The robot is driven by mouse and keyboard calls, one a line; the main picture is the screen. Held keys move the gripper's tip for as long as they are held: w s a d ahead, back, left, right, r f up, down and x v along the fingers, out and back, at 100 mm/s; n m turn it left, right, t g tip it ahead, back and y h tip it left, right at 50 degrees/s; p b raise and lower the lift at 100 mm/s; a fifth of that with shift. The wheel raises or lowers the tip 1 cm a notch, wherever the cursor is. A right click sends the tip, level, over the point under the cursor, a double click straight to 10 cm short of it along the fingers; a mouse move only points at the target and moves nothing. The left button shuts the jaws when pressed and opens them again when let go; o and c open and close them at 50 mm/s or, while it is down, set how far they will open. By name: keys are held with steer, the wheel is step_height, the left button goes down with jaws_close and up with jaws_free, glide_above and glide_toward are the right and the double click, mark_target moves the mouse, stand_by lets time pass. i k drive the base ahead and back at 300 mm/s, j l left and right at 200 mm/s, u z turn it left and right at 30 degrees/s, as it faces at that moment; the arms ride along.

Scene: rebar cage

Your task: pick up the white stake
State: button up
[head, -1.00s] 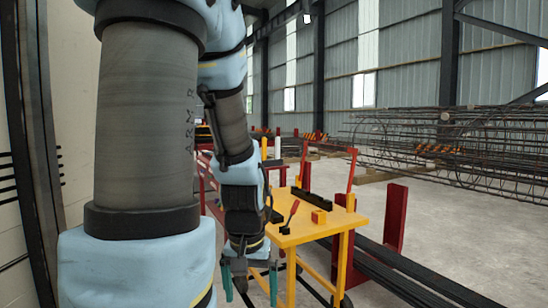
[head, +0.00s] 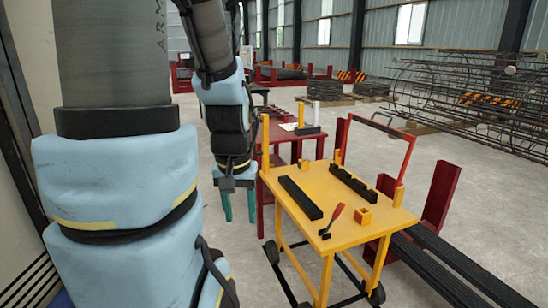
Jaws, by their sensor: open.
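The yellow cart (head: 345,232) stands close in front, with black bars, a red-handled tool (head: 333,220), a yellow block (head: 363,216) and a red push handle (head: 408,155). A rebar cage (head: 480,105) is behind.

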mark_target(316, 111)
steer(key=i+u, duration=0.35)
steer(key=i, duration=1.6)
steer(key=i+j+z, duration=0.2)
steer(key=i, duration=0.3)
steer(key=i+z, duration=0.2)
steer(key=i, duration=0.35)
steer(key=i+j+z, duration=0.25)
steer(key=i, duration=0.2)
